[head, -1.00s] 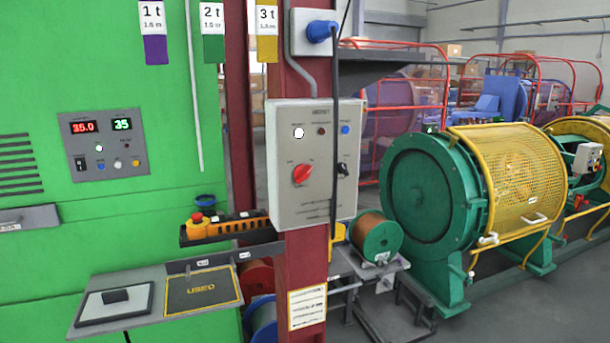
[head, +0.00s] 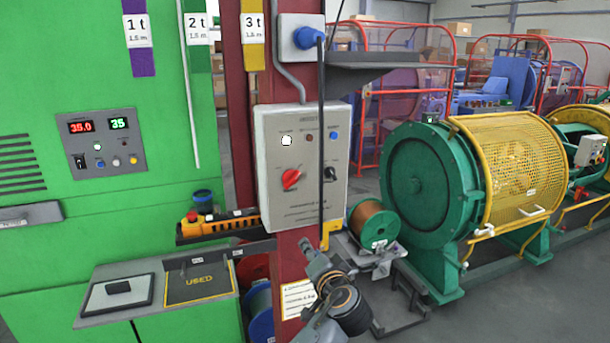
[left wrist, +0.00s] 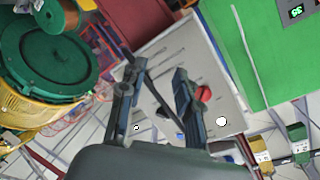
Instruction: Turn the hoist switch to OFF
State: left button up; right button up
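A grey control box (head: 299,170) is mounted on the red column. It carries a red rotary knob (head: 291,179), tilted up to the right, and a smaller black knob (head: 329,173) to its right. Its lettering is too small to read, so I cannot tell which knob is the hoist switch. My left gripper (left wrist: 157,68) is open and empty in the left wrist view, facing the box. The red knob (left wrist: 203,93) appears just right of the right finger, apparently untouched. One of my arms (head: 335,290) shows below the box in the head view. My right gripper is not identifiable.
A dark shelf (head: 370,75) juts out at upper right. A tray (head: 120,298) and an orange pendant (head: 205,224) stand left. A copper spool (head: 374,225) is at lower right.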

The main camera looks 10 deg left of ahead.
pick_arm(q)
notch_tip(320, 180, up, 12)
jog(key=s+d+n+t+y, duration=0.1)
jog(key=s+n+y, duration=0.1)
jog(key=p, duration=0.6)
send_near(294, 181)
jog(key=x, duration=0.7)
jog(key=shift+r, duration=0.1)
jog(key=shift+p+x, duration=0.3)
jog(key=shift+x, duration=0.55)
pick_arm(e)
notch_tip(294, 181, up, 7)
jog(key=shift+d, duration=0.15)
pick_arm(q)
jog(key=shift+s, duration=0.1)
grip_shut()
